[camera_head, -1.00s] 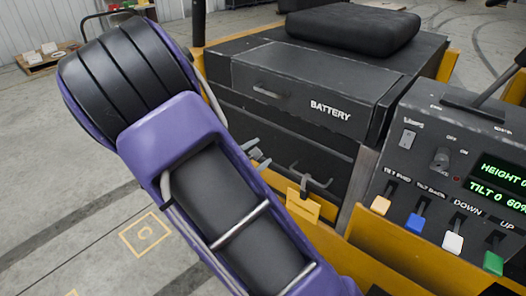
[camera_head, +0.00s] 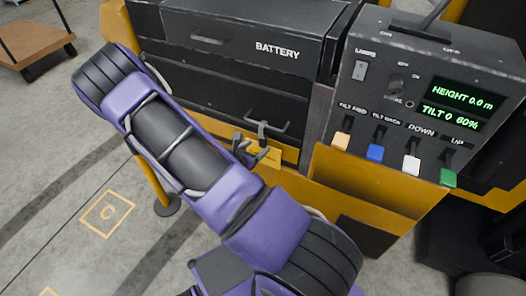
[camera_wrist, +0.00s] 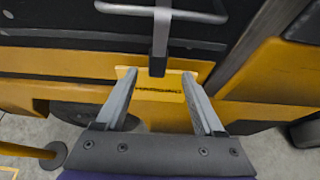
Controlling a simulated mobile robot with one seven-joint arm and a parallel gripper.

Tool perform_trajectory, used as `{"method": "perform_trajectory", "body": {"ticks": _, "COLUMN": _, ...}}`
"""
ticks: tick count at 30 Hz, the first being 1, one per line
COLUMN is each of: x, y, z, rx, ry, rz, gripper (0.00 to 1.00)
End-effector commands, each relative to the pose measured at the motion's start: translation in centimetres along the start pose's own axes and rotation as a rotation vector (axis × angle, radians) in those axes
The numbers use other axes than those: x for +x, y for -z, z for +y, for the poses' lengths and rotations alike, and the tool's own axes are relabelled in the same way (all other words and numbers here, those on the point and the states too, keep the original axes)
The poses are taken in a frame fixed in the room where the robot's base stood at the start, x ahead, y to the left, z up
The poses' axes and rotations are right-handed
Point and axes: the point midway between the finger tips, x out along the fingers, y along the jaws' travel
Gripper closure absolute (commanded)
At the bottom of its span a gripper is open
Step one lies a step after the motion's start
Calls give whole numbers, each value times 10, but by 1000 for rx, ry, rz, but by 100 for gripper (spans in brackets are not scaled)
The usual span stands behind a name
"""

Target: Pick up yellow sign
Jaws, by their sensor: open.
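The yellow sign (camera_wrist: 160,95) hangs from a grey hook (camera_wrist: 160,35) on the front of the dark battery unit, with small dark lettering that I cannot read. It also shows in the head view (camera_head: 288,156), partly hidden by my gripper. My gripper (camera_wrist: 159,74) is open, with one finger on each side of the sign's middle in the wrist view. I cannot tell whether the fingers touch it. In the head view my gripper (camera_head: 249,151) is just left of and below the hook.
A drawer handle bar (camera_wrist: 205,17) runs behind the hook. The battery unit (camera_head: 235,70) stands above a yellow body. To its right is a control panel (camera_head: 400,110) with coloured levers. A yellow post (camera_head: 155,185) stands on the floor at left.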

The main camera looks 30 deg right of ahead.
Motion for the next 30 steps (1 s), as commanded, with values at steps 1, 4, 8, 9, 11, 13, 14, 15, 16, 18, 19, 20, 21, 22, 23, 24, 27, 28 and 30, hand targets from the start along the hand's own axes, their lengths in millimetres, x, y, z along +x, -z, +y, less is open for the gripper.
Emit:
{"method": "perform_trajectory", "body": {"ticks": 1, "x": 6, "y": 0, "z": 0, "rx": 0, "ry": 0, "rz": 0, "gripper": 30}}
{"method": "perform_trajectory", "body": {"ticks": 4, "x": 13, "y": 0, "z": 0, "rx": 0, "ry": 0, "rz": -1, "gripper": 30}}
{"method": "perform_trajectory", "body": {"ticks": 8, "x": 22, "y": -1, "z": 1, "rx": 1, "ry": -1, "rz": -2, "gripper": 30}}
{"method": "perform_trajectory", "body": {"ticks": 9, "x": 27, "y": -1, "z": 1, "rx": 1, "ry": -1, "rz": -1, "gripper": 30}}
{"method": "perform_trajectory", "body": {"ticks": 11, "x": 37, "y": -1, "z": 2, "rx": 1, "ry": 0, "rz": -2, "gripper": 30}}
{"method": "perform_trajectory", "body": {"ticks": 13, "x": 48, "y": -2, "z": 3, "rx": 1, "ry": -1, "rz": -1, "gripper": 30}}
{"method": "perform_trajectory", "body": {"ticks": 14, "x": 52, "y": -2, "z": 3, "rx": 1, "ry": -1, "rz": -1, "gripper": 30}}
{"method": "perform_trajectory", "body": {"ticks": 15, "x": 57, "y": -2, "z": 2, "rx": 1, "ry": 0, "rz": -1, "gripper": 30}}
{"method": "perform_trajectory", "body": {"ticks": 16, "x": 60, "y": -2, "z": 2, "rx": 1, "ry": 0, "rz": -2, "gripper": 30}}
{"method": "perform_trajectory", "body": {"ticks": 18, "x": 64, "y": -2, "z": 3, "rx": 1, "ry": -1, "rz": -2, "gripper": 30}}
{"method": "perform_trajectory", "body": {"ticks": 19, "x": 65, "y": -2, "z": 3, "rx": 1, "ry": -2, "rz": -1, "gripper": 30}}
{"method": "perform_trajectory", "body": {"ticks": 20, "x": 66, "y": -2, "z": 3, "rx": 1, "ry": -2, "rz": -1, "gripper": 30}}
{"method": "perform_trajectory", "body": {"ticks": 21, "x": 66, "y": -2, "z": 3, "rx": 1, "ry": -2, "rz": 0, "gripper": 30}}
{"method": "perform_trajectory", "body": {"ticks": 22, "x": 66, "y": -2, "z": 3, "rx": 1, "ry": -2, "rz": 0, "gripper": 30}}
{"method": "perform_trajectory", "body": {"ticks": 23, "x": 66, "y": -3, "z": 3, "rx": 1, "ry": -2, "rz": 0, "gripper": 30}}
{"method": "perform_trajectory", "body": {"ticks": 24, "x": 66, "y": -2, "z": 3, "rx": 1, "ry": -2, "rz": 0, "gripper": 30}}
{"method": "perform_trajectory", "body": {"ticks": 27, "x": 66, "y": -2, "z": 3, "rx": 1, "ry": -2, "rz": 0, "gripper": 41}}
{"method": "perform_trajectory", "body": {"ticks": 28, "x": 66, "y": -2, "z": 3, "rx": 1, "ry": -2, "rz": 0, "gripper": 46}}
{"method": "perform_trajectory", "body": {"ticks": 30, "x": 66, "y": -2, "z": 3, "rx": 1, "ry": -2, "rz": -1, "gripper": 59}}
